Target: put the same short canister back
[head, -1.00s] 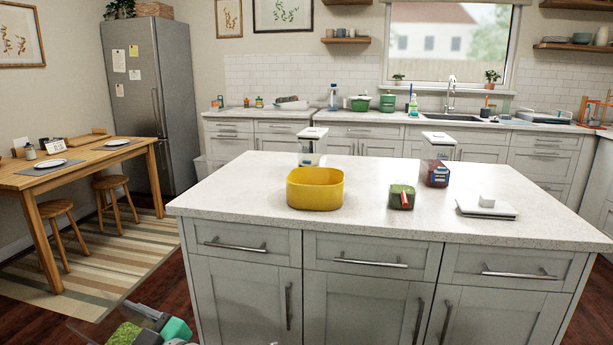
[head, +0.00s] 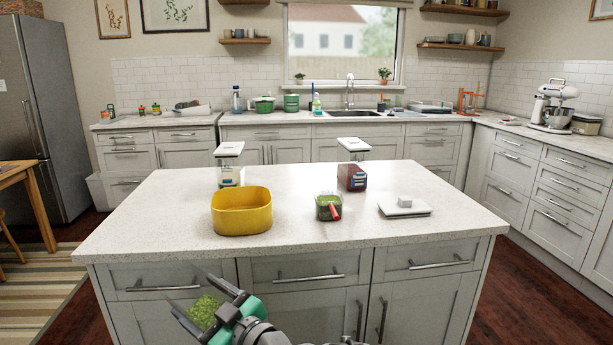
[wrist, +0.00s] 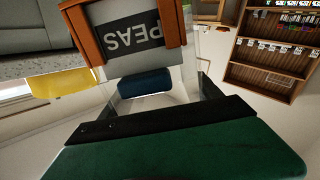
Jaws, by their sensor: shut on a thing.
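My gripper (head: 212,312) is low in the head view, in front of the island cabinets. It is shut on a clear canister with green contents (head: 203,311), partly hidden by the gripper. The wrist view shows the canister's dark PEAS label (wrist: 131,34), upside down, between the orange fingers. On the island stand two taller canisters with white lids: one clear (head: 230,168) at the left, one with dark red contents (head: 352,177) at the right. A small open green-filled container (head: 324,212) with a red-handled thing sits nearer the front.
A yellow bin (head: 241,213) stands on the left of the island top (head: 290,240). A white scale (head: 405,209) with a small white block is at the right. Wooden shelves with tags (wrist: 268,62) show in the wrist view. Dark floor at the right is clear.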

